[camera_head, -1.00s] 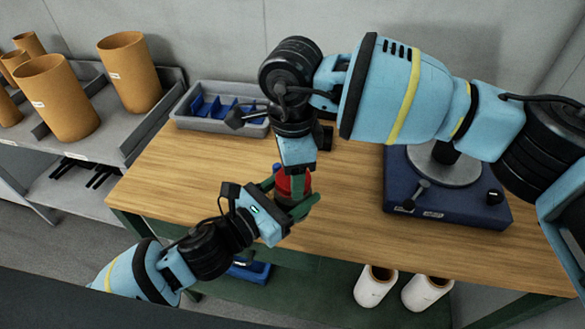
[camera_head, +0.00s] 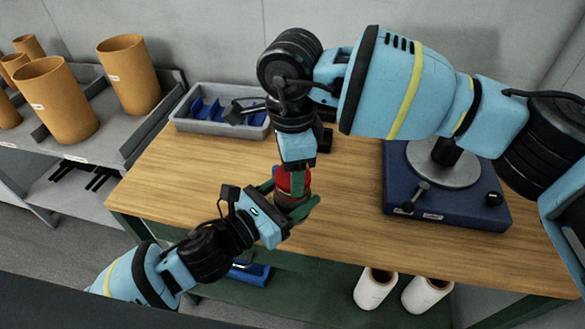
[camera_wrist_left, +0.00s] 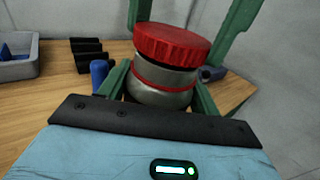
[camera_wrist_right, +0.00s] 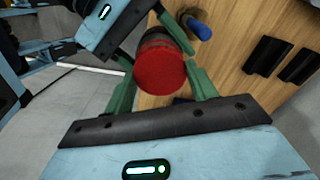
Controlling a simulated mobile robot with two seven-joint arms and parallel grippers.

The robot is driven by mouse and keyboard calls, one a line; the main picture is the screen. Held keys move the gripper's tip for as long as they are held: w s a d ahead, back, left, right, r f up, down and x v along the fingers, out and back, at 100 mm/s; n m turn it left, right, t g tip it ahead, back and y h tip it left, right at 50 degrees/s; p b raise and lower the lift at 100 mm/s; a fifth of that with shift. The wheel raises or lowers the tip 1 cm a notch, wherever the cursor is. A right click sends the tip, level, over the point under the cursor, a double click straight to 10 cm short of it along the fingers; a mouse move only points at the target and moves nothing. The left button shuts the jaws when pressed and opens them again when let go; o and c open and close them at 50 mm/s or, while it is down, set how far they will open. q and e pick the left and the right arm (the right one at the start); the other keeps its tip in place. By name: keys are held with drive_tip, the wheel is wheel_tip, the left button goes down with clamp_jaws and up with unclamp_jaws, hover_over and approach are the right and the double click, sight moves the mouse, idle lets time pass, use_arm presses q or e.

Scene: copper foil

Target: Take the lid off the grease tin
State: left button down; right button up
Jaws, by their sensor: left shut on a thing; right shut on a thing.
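The grease tin (camera_wrist_left: 160,98) has a grey metal body with a red band and a ribbed red lid (camera_wrist_left: 172,45). The left wrist view shows the lid on top, slightly tilted, with grey metal between it and the band. I cannot tell whether lid and body are apart. My left gripper (camera_head: 292,201) is shut on the body from the front left, above the table. My right gripper (camera_head: 292,176) reaches down from above and is shut on the lid. In the right wrist view the lid (camera_wrist_right: 160,72) faces the camera between its fingers and hides most of the body.
The wooden table (camera_head: 225,165) lies below. A grey bin (camera_head: 215,122) with blue parts stands at the back left. A dark blue base with a round plate (camera_head: 450,195) is at the right. A blue-ended object (camera_wrist_right: 200,28) and black blocks (camera_wrist_right: 270,55) are near the tin.

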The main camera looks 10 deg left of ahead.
drive_tip(key=shift+r, duration=0.55)
use_arm(q)
drive_tip(key=shift+r, duration=0.1)
use_arm(e)
drive_tip(key=shift+r, duration=1.95)
